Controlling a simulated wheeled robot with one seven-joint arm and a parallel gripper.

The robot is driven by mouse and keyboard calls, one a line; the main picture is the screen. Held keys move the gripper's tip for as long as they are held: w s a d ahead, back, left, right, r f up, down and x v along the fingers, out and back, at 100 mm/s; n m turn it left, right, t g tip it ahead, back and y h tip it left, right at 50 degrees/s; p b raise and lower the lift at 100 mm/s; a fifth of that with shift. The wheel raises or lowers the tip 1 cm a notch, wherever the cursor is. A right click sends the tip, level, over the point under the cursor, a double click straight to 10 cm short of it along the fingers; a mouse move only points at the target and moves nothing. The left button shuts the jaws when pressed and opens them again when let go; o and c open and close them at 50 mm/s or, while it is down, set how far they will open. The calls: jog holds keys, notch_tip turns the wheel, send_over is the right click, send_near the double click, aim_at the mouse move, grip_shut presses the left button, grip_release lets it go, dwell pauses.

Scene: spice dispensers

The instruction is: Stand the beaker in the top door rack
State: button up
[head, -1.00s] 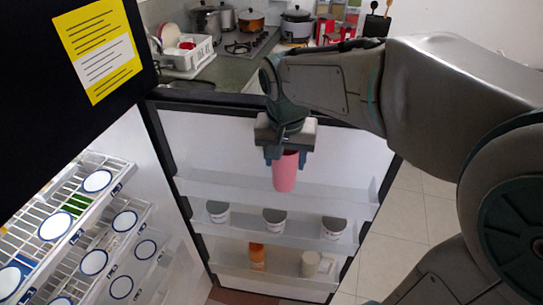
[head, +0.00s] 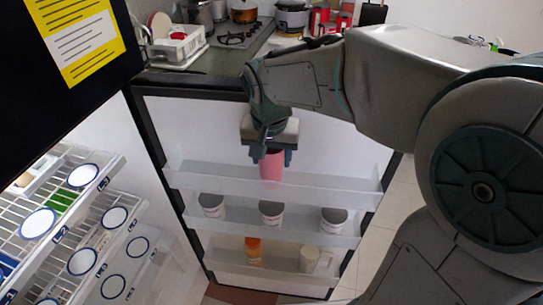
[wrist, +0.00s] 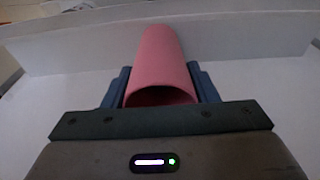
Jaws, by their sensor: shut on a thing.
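The pink beaker (head: 271,166) is upright in my gripper (head: 270,158), its lower end behind the front wall of the top door rack (head: 330,186). Whether its base touches the rack floor cannot be told. In the wrist view the beaker (wrist: 160,55) lies between the two fingers of my gripper (wrist: 161,88), which are shut on its sides. Its open rim faces the camera. The top rack holds nothing else that I can see.
The middle door rack holds white cups (head: 271,212). The bottom rack holds an orange bottle (head: 253,250) and a pale mug (head: 310,259). Fridge shelves with round labels (head: 82,176) are at left. A counter with a dish rack (head: 180,46) is behind the door.

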jog(key=shift+f, duration=0.2)
jog(key=o, duration=1.1)
jog(key=shift+c, duration=0.2)
jog(key=shift+r, duration=0.15)
jog(key=shift+r, duration=0.2)
notch_tip(320, 180, up, 12)
jog(key=s, duration=0.1)
jog(key=shift+s+a+f+b, duration=0.2)
jog(key=shift+s+b, duration=0.15)
jog(key=shift+b, duration=0.1)
jog(key=shift+d, duration=0.1)
